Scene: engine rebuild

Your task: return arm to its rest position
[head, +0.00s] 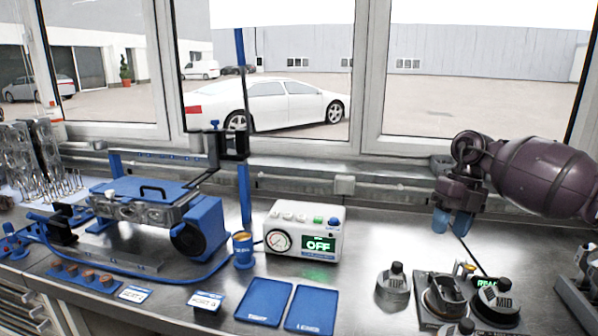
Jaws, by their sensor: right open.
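My right arm comes in from the right edge of the head view, dark purple and raised above the bench. Its gripper (452,223) points down with two blue fingertips a little apart. It is open and nothing shows between the fingers. It hangs above the back right of the steel bench (370,235), behind the weights and their black stand. My left gripper is not in view.
Weights marked TOP (393,290) and MID (496,303) stand by a black stand (440,296) at front right. A white control box (305,231) reading OFF and blue trays (264,301) are mid-bench. A blue engine fixture (150,215) stands left. Windows line the back.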

